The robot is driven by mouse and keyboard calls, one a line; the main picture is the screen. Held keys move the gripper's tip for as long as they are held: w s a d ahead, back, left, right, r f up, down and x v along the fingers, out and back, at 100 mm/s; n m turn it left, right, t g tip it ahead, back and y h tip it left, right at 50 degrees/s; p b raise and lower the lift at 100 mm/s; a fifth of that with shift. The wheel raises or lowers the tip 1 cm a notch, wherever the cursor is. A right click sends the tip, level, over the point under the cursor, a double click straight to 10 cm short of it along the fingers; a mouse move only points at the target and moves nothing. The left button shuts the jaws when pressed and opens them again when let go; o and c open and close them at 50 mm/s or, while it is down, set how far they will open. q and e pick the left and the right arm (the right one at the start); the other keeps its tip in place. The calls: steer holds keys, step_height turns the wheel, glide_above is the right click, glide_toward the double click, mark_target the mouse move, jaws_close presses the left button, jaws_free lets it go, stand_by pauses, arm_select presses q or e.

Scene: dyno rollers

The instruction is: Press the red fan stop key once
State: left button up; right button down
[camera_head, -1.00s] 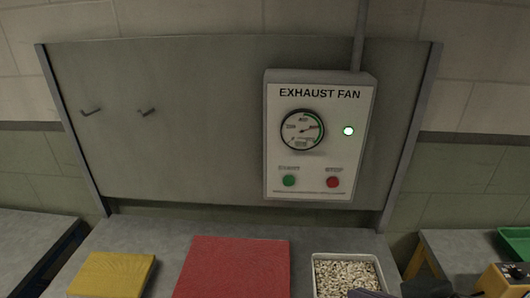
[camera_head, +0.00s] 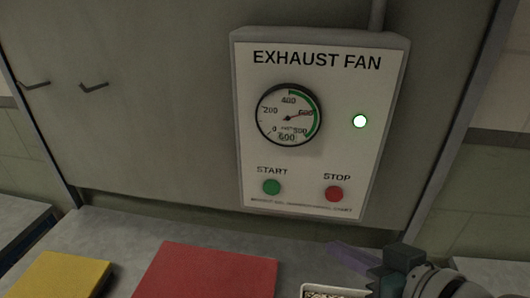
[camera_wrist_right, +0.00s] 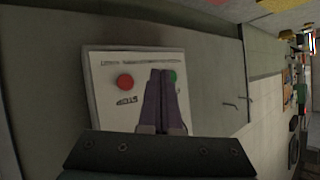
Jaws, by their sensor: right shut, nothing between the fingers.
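The red stop key (camera_head: 334,194) sits at the lower right of the white exhaust fan panel (camera_head: 345,75), under the word STOP. The green start key (camera_head: 271,187) is to its left. In the head view my right gripper (camera_head: 335,249) is below the panel, its purple fingers shut and empty, apart from the red key. In the right wrist view the shut fingers (camera_wrist_right: 160,76) point at the panel (camera_wrist_right: 105,60). There the red key (camera_wrist_right: 125,82) is left of the fingertips, and the green key (camera_wrist_right: 173,76) is partly hidden behind them. My left gripper is not in view.
A red mat (camera_head: 207,272) and a yellow block (camera_head: 60,276) lie on the grey bench (camera_head: 130,232). A white tray (camera_head: 322,291) shows at the bottom edge. Two hooks are at left.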

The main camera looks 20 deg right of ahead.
mark_target(334, 195)
steer(key=shift+w, duration=0.1)
steer(key=shift+w+d+b, duration=0.7)
steer(key=shift+w+d, duration=0.1)
steer(key=shift+w, duration=0.45)
steer(key=shift+w+d+b, duration=0.7)
steer(key=shift+w+d, duration=0.05)
steer(key=shift+w, duration=0.45)
steer(key=shift+w+d+b, duration=0.7)
steer(key=shift+w+d, duration=0.1)
steer(key=shift+w, duration=0.45)
steer(key=shift+w+d, duration=0.2)
steer(key=shift+w, duration=0.15)
